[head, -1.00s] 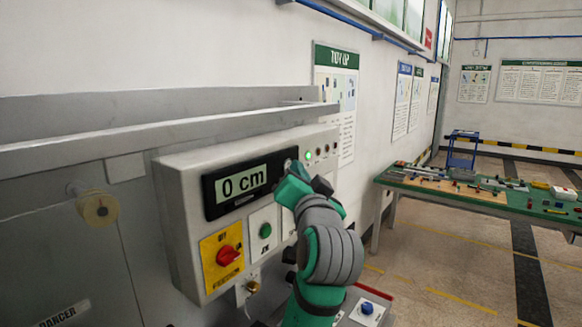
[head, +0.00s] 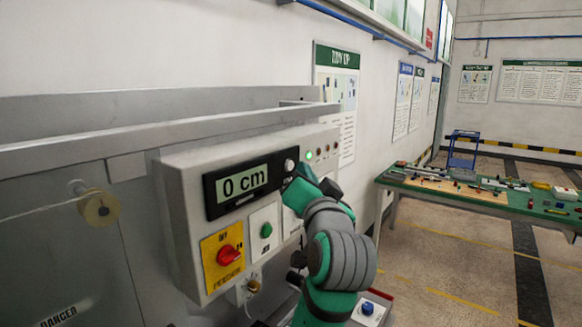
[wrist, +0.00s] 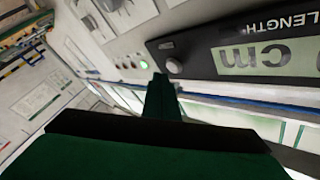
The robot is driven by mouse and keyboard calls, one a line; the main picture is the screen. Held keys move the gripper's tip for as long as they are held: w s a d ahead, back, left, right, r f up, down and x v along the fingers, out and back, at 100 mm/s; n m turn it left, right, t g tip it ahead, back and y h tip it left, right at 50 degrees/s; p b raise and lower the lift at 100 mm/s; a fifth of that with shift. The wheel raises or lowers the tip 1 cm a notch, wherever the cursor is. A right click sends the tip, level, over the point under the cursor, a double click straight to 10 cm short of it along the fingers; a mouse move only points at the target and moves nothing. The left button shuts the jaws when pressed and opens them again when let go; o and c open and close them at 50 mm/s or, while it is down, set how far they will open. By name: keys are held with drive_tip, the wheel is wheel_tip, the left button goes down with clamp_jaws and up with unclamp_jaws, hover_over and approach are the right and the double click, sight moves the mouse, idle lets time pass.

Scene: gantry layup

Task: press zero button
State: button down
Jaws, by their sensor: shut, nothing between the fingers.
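The length display (head: 242,184) on the grey control box reads "0 cm". A round pale button (head: 290,165) sits at the right end of its black panel, and I take it as the zero button. In the wrist view the same button (wrist: 174,66) is a grey round knob beside the upside-down display (wrist: 262,57). My gripper (head: 294,183) is shut and empty, just below and right of the button in the head view. In the wrist view its fingertips (wrist: 160,82) end beside the button, with a small visible gap; depth to the panel is unclear.
A metal rail (head: 150,135) runs above. A green workbench (head: 490,197) stands at right, with open floor before it.

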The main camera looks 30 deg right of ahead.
drive_tip(key=shift+s+d, duration=0.1)
drive_tip(key=shift+s, duration=0.05)
drive_tip(key=s, duration=0.1)
drive_tip(key=s+d, duration=0.1)
drive_tip(key=s, duration=0.2)
drive_tip(key=shift+s+d, duration=0.15)
drive_tip(key=shift+d, duration=0.2)
idle(0.6)
